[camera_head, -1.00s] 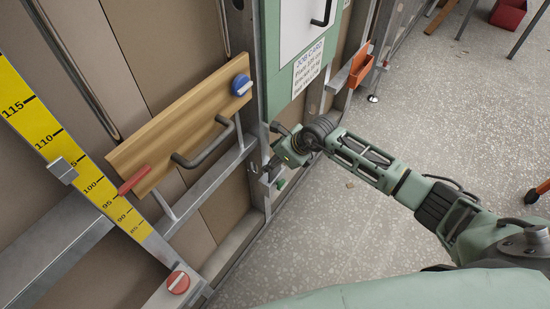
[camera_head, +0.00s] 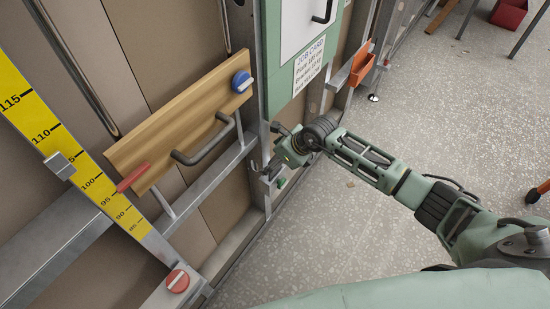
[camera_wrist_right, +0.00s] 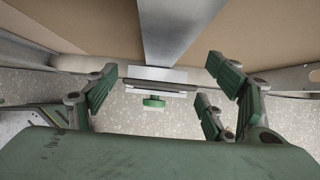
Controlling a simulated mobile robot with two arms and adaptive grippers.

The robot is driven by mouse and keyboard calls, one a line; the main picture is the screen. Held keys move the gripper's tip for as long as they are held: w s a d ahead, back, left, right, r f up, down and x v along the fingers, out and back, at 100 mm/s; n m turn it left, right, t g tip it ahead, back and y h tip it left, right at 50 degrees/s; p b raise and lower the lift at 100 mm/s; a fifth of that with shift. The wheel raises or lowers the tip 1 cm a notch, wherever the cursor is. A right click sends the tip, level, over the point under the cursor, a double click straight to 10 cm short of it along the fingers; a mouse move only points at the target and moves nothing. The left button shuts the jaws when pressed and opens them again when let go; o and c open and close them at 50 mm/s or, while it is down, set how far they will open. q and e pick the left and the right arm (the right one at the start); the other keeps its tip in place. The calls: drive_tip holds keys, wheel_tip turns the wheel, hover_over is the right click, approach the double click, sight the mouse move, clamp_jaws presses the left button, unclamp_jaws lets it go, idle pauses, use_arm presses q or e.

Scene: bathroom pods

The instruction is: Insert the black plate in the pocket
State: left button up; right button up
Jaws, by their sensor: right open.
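I cannot pick out a black plate for certain in either view. My right gripper (camera_head: 268,168) is at the wall frame, low beside the metal upright, right of the wooden board. In the right wrist view its green fingers (camera_wrist_right: 158,88) are spread open with nothing held. Between and beyond them is a metal bracket (camera_wrist_right: 158,73) with a thin dark strip along its lower edge and a green knob (camera_wrist_right: 153,102) below. I cannot tell whether this bracket is the pocket. My left gripper is not in view.
A wooden board (camera_head: 150,135) with a dark handle rests on a metal rail. A yellow measuring strip (camera_head: 75,160) slants at left. A job card (camera_head: 308,66) is on the green panel. An orange holder (camera_head: 361,66) is farther right. The speckled floor at right is mostly clear.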

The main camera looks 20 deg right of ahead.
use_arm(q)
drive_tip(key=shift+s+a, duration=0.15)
use_arm(e)
drive_tip(key=v, duration=0.8)
drive_tip(key=shift+f, duration=0.15)
